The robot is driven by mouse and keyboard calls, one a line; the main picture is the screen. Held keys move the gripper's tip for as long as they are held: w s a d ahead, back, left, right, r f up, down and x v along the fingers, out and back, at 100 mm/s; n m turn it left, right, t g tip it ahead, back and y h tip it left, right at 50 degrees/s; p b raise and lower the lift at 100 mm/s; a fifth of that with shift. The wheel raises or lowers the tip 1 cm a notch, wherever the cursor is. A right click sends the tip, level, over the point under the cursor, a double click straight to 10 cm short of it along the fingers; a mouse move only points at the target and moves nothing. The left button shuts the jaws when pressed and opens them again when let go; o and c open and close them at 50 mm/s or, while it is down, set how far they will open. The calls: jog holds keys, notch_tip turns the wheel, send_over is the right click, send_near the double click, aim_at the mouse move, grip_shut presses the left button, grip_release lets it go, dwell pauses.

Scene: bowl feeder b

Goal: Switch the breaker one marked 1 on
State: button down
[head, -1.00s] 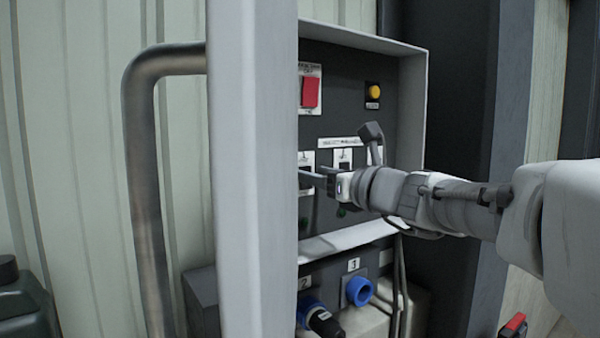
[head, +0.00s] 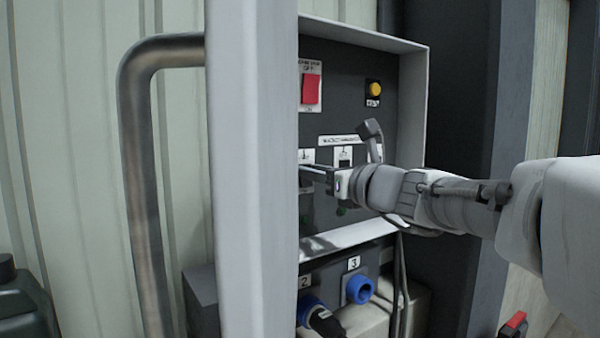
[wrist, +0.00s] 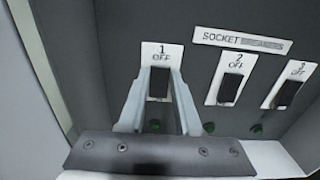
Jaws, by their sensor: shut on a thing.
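The breaker marked 1 (wrist: 158,84) is a black switch on a white plate that reads "1 OFF", left in the wrist view. My gripper (wrist: 160,76) has one finger on each side of this switch and is shut on it. The fingers and the wrist bar hide the lower part of its plate. In the head view my gripper (head: 318,173) reaches in from the right to the panel.
Breaker 2 (wrist: 229,90) and breaker 3 (wrist: 288,94) sit to the right, with green lamps below. A red switch (head: 310,90) and a yellow button (head: 375,89) are higher up. The grey post (head: 252,180) stands close on the left, and blue sockets (head: 359,290) are below.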

jog(key=f+b, duration=0.1)
jog(key=b, duration=0.3)
jog(key=shift+t+y, duration=0.3)
jog(key=shift+t, duration=0.1)
jog(key=shift+b, duration=1.1)
jog(key=t+b, duration=0.1)
jog(key=b, duration=0.3)
jog(key=shift+s+y, duration=0.1)
jog(key=shift+y, duration=0.3)
jog(key=shift+r+t+b, duration=0.1)
jog(key=shift+t+b, duration=0.2)
jog(key=shift+b, duration=0.7)
jog(key=shift+r, duration=0.1)
jog(key=c, duration=0.6)
grip_release()
